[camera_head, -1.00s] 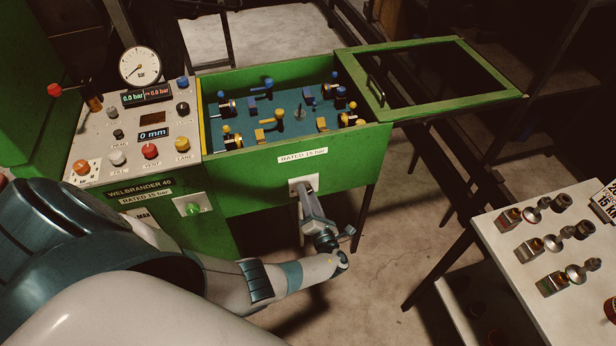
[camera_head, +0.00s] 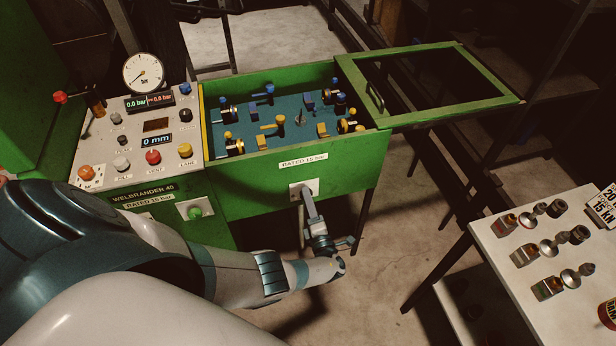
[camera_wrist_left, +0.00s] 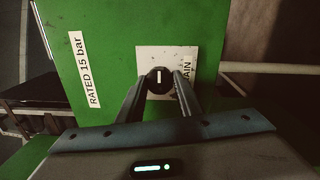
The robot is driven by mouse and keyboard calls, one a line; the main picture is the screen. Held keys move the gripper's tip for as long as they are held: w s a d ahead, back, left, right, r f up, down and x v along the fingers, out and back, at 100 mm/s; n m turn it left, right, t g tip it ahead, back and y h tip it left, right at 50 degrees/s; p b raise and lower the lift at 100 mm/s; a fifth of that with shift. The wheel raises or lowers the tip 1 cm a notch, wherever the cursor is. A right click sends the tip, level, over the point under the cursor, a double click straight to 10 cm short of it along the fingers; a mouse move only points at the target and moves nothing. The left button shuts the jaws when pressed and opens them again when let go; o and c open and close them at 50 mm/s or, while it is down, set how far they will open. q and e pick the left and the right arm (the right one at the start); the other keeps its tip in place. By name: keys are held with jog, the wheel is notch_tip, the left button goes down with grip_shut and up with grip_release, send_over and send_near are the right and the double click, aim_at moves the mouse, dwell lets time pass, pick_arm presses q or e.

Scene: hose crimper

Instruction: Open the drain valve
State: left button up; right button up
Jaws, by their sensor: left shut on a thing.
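The drain valve is a round black knob (camera_wrist_left: 159,77) with a white line, on a white plate on the front of the green tank. The plate's lettering, ending in "AIN", is partly hidden by a finger in the left wrist view. The white line runs roughly parallel to the lettering of the "RATED 15 bar" label. The plate (camera_head: 296,187) also shows in the head view, where my gripper hides the knob. My left gripper (camera_wrist_left: 160,82) is shut on the knob, one finger on each side. In the head view, the left gripper (camera_head: 307,194) reaches up to the plate.
The green tank (camera_head: 240,200) has its framed lid (camera_head: 505,100) swung open to the right. The control panel (camera_head: 107,165) with gauge (camera_head: 143,73) stands left; its displays read 0.0 bar and 0 mm. A table (camera_head: 500,258) with metal fittings stands right. Floor lies clear between.

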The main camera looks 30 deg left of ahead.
pick_arm(q)
jog(key=o, duration=1)
jog(key=shift+o, duration=0.2)
jog(key=r+v, duration=0.1)
jog(key=v, duration=1.6)
jog(key=shift+d+f, duration=0.25)
jog(key=shift+f, duration=0.3)
